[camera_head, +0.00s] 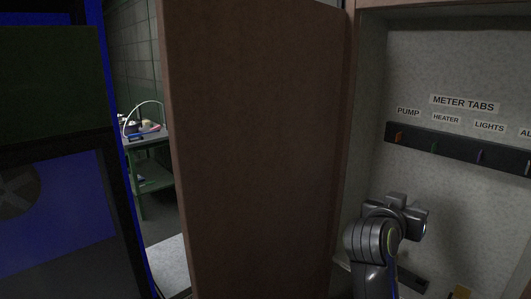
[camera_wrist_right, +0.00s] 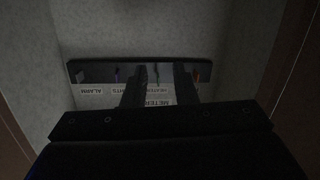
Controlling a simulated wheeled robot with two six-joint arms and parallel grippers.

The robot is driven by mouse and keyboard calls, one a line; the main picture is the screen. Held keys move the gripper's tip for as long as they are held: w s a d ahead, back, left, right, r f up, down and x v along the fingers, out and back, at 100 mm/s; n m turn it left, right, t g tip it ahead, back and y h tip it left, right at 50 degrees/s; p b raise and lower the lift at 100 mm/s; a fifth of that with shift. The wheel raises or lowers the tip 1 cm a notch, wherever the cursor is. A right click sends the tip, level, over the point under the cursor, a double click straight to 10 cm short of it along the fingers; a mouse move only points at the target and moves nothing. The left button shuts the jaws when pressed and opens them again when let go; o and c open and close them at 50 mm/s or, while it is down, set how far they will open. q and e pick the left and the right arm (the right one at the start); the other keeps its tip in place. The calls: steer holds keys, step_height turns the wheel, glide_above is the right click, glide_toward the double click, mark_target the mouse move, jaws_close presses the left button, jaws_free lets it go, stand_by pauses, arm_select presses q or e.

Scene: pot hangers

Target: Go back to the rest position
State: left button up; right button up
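My right arm (camera_head: 372,250) reaches up from the bottom into the open cabinet in the head view; its fingers cannot be made out there. In the right wrist view my right gripper (camera_wrist_right: 160,82) has its two dark fingers apart, with no held object visible between them. Beyond them is the dark hook rail (camera_wrist_right: 105,70), with upside-down labels. In the head view the rail (camera_head: 455,153) is on the cabinet's back wall, above and to the right of the arm, with small coloured tabs on it. My left gripper is not in view.
A brown door panel (camera_head: 255,150) stands open left of the cabinet (camera_head: 480,60). Labels on its back wall read METER TABS, PUMP, HEATER and LIGHTS. A green table (camera_head: 152,180) shows through a gap at left.

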steer(key=s+d+f+n+g+y, duration=0.15)
steer(key=s+f, duration=0.25)
steer(key=f, duration=0.4)
steer(key=s+f+n+g+y, duration=0.1)
steer(key=s+f+n+y, duration=0.1)
steer(key=s+f, duration=0.5)
steer(key=s+d+f+n+g+y, duration=0.1)
steer(key=s+f+y, duration=0.1)
steer(key=f, duration=0.8)
steer(key=s+a+f+n+g+y, duration=0.1)
steer(key=s+f+g+y, duration=0.1)
steer(key=s+f, duration=0.65)
steer(key=s+a+f+n+g+y, duration=0.2)
steer(key=s+f+y, duration=0.15)
steer(key=s, duration=1.05)
step_height(320, 180, down, 25)
steer(key=d+g, duration=0.2)
steer(key=s+a+f, duration=0.1)
steer(key=s+f, duration=1.3)
steer(key=f, duration=0.1)
steer(key=shift+s+a+g, duration=0.25)
steer(key=shift+a+g, duration=0.1)
